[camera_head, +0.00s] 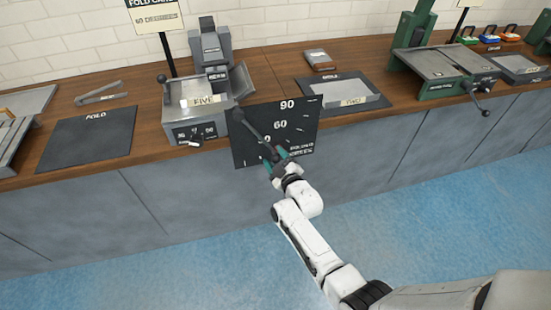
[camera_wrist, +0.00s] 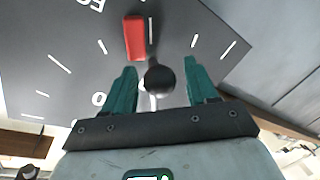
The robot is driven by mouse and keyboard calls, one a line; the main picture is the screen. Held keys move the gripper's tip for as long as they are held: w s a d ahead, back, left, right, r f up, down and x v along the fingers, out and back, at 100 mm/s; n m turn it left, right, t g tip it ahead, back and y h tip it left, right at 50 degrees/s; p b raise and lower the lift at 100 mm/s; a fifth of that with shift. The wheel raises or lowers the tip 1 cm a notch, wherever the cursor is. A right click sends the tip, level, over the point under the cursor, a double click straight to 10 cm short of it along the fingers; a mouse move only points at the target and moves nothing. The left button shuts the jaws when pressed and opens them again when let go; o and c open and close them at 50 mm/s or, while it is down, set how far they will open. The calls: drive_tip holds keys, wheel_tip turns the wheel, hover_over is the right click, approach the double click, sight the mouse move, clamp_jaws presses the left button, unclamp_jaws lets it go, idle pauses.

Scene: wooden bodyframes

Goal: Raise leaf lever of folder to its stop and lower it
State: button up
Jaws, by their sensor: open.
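The dark dial plate (camera_head: 300,125), marked with 60 and 90, stands upright at the counter front, right of the grey folder (camera_head: 212,75). A dark lever (camera_head: 253,130) crosses the plate, slanting down from upper left towards the 0 end. My gripper (camera_head: 274,157) is at its lower end. In the wrist view, the lever's black ball knob (camera_wrist: 160,79) sits between the open teal fingers of my gripper (camera_wrist: 160,68), with a gap on each side. A red piece (camera_wrist: 135,37) shows against the plate just beyond the knob. My gripper hides the lever's end in the head view.
A dark FOLD mat (camera_head: 90,138) and tongs (camera_head: 100,92) lie further left. A tray (camera_head: 345,94) and green machine (camera_head: 445,65) are right. The blue floor before the counter is open.

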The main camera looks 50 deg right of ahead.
drive_tip(key=shift+s+a+r+p, duration=0.15)
drive_tip(key=shift+s+a+p, duration=0.15)
drive_tip(key=shift+s+p, duration=0.2)
drive_tip(key=f+p+v, duration=0.1)
drive_tip(key=p+v, duration=0.4)
drive_tip(key=v, duration=0.4)
drive_tip(key=shift+s+r+p, duration=0.3)
drive_tip(key=shift+r+p, duration=0.1)
drive_tip(key=shift+a, duration=0.1)
